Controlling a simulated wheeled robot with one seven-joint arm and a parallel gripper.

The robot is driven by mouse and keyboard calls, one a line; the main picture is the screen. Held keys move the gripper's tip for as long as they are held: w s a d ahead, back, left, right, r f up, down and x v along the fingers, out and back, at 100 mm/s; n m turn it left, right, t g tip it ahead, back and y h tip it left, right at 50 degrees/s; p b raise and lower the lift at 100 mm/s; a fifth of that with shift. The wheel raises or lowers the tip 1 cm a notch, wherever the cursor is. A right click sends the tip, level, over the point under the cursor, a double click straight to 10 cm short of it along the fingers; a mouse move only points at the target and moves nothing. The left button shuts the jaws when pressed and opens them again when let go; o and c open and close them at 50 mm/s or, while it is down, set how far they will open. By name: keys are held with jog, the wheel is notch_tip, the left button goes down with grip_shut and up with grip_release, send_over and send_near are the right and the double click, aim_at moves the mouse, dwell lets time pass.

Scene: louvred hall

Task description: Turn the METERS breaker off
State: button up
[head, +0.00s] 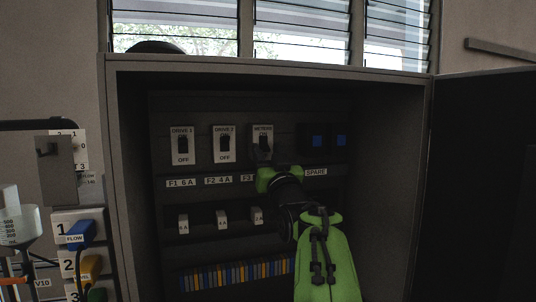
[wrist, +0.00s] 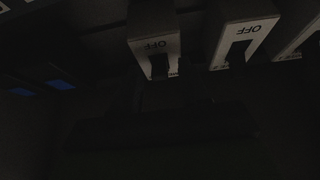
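The METERS breaker (head: 263,134) is the third white breaker in the top row of the open cabinet, right of DRIVE 2 (head: 223,155). Its dark lever shows in the head view, but my gripper's front hides its lower end. In the wrist view, which is upside down, the METERS breaker (wrist: 146,33) is the leftmost white one. Its dark lever sits clear of the OFF mark, toward the other end. My green and black gripper (head: 264,164) is just below and in front of this breaker. Whether it touches the lever, and its finger opening, are too dark to tell.
DRIVE 1 (head: 182,158) stands further left in the same row. Two blue-marked SPARE slots (head: 328,141) lie to the right. Smaller fuses (head: 222,218) and a coloured terminal strip (head: 225,276) are below. The cabinet side walls and open door (head: 482,180) bound the space.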

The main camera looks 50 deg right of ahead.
jog(key=b+v, duration=0.6)
jog(key=v, duration=0.9)
jog(key=shift+s+f, duration=0.2)
jog(key=shift+s, duration=0.1)
jog(key=shift+a, duration=0.15)
